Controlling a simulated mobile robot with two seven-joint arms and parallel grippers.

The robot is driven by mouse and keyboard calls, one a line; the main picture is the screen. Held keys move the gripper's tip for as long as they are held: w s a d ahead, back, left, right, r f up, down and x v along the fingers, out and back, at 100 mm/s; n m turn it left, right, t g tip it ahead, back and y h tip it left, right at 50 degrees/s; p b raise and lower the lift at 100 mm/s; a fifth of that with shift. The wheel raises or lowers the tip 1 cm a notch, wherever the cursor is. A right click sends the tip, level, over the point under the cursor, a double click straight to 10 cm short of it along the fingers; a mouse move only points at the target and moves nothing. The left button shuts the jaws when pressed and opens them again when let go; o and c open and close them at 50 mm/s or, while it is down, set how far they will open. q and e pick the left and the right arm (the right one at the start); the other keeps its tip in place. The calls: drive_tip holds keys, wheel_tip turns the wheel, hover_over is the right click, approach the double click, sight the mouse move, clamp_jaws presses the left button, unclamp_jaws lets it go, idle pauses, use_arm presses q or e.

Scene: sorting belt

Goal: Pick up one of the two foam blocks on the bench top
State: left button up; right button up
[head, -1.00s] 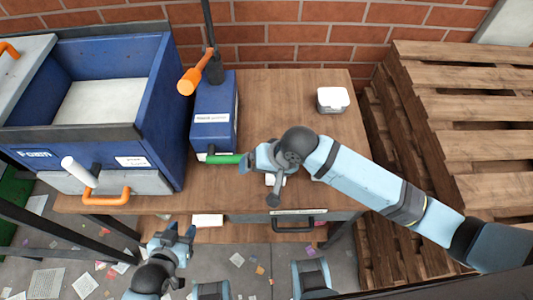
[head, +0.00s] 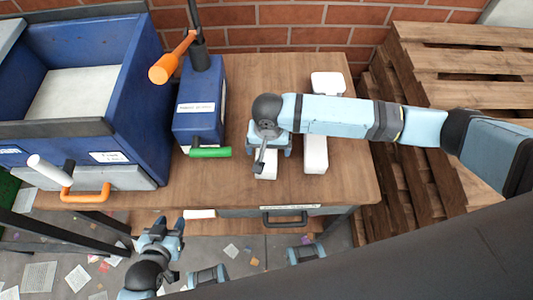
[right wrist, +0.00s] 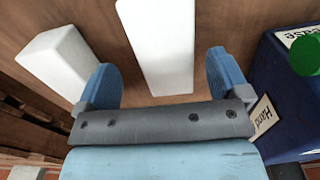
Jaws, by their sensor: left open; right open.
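Two white foam blocks lie on the wooden bench top (head: 230,185). The left block (head: 266,166) is partly hidden under my right gripper (head: 268,147); the right block (head: 316,153) passes partly under my right arm. My right gripper is open and points down over the left block. In the right wrist view, the left block (right wrist: 166,45) shows between the two blue fingers of the gripper (right wrist: 162,68), with no visible contact. The other block (right wrist: 62,62) lies outside the left-hand finger. My left gripper (head: 172,224) is open and empty, in front of the bench.
A blue box with a green handle (head: 210,152) and an orange-tipped lever (head: 170,62) stands left of the blocks. A large blue bin (head: 135,85) is further left. A white container (head: 327,84) sits behind. Wooden pallets (head: 470,90) stand at right.

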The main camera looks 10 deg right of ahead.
sight(267, 161)
drive_tip(key=f, duration=0.5)
drive_tip(key=shift+w+a+f, duration=0.2)
drive_tip(key=shift+a+f, duration=0.05)
drive_tip(key=shift+f, duration=0.1)
drive_tip(key=c, duration=1)
